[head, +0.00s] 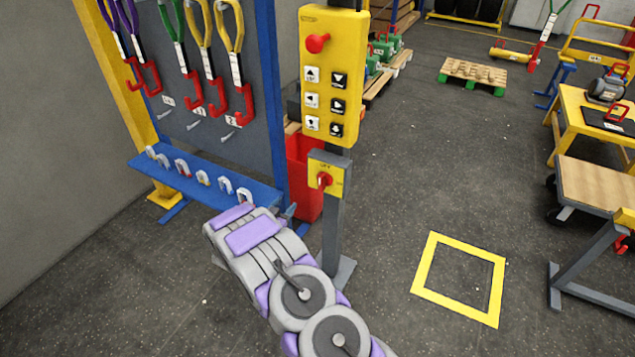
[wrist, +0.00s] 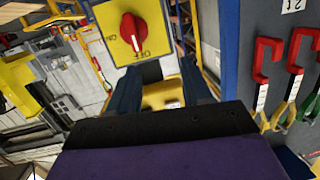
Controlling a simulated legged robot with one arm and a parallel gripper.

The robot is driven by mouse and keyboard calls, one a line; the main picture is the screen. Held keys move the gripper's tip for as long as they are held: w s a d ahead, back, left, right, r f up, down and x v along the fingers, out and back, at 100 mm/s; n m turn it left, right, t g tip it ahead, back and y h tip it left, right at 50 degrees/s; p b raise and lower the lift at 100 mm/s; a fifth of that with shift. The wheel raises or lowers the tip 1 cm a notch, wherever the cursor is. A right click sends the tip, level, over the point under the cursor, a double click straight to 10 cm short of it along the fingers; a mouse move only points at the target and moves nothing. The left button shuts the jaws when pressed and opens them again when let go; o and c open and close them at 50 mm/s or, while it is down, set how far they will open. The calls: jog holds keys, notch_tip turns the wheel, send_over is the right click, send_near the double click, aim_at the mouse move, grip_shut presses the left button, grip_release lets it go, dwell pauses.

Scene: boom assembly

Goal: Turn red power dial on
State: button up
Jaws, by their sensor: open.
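The red power dial (head: 325,180) sits on a small yellow plate (head: 341,164) on a grey post, below a larger yellow button box. In the wrist view the dial (wrist: 133,28) is at the top, left of centre, on its yellow plate (wrist: 158,14) marked ON and OFF. Its white mark points toward the OFF label. My gripper (wrist: 160,76) is open and empty, its two dark blue fingers apart. The dial is beyond the fingers and not between them. In the head view my gripper's tip (head: 289,211) shows left of the post, lower than the dial, mostly hidden by my arm.
The button box (head: 333,75) has a red knob (head: 317,43) and several arrow buttons. A blue rack (head: 205,183) with shackles and hanging slings stands left of the post. A red bin (head: 303,175) is behind the post. Floor around the yellow square (head: 428,262) is clear.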

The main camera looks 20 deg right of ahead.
jog(key=s+d+f+h, duration=0.2)
jog(key=s, duration=0.1)
jog(key=b, duration=0.3)
send_near(319, 181)
jog(key=shift+m+h, duration=0.3)
jog(key=x, duration=0.7)
jog(key=shift+d+f, duration=0.1)
jog(key=shift+f, duration=0.3)
jog(key=shift+x, duration=0.95)
jog(key=shift+r, duration=0.15)
jog(key=shift+c, duration=0.5)
grip_shut()
